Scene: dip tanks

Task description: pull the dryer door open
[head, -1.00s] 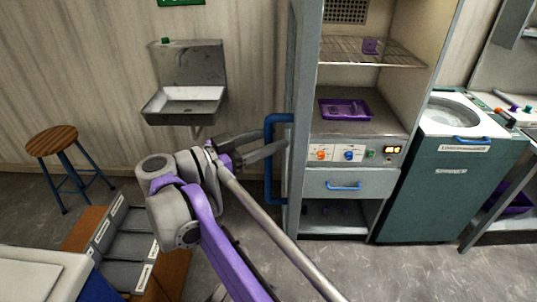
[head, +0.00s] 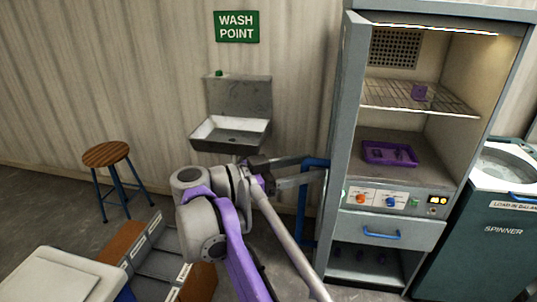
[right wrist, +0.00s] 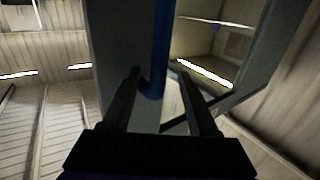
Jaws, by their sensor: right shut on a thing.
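The dryer is the tall grey cabinet (head: 455,20), its front open to view. Its door (head: 347,120) stands open at the left side of the cabinet, seen nearly edge-on. A blue bar handle (head: 303,212) is on the door's outer face; it also shows in the right wrist view (right wrist: 158,50). My right gripper (head: 312,170) is shut on the handle's upper part. In the right wrist view its two dark fingers (right wrist: 160,95) lie on either side of the handle's end. My left gripper is not in view.
Inside the dryer are a wire shelf (head: 405,98) and a purple tray (head: 390,153). A drawer (head: 360,228) is below. The spinner (head: 480,235) stands at the right. A sink (head: 230,133) is on the wall behind, a stool (head: 107,156) at the left, and grey bins (head: 165,262) in front.

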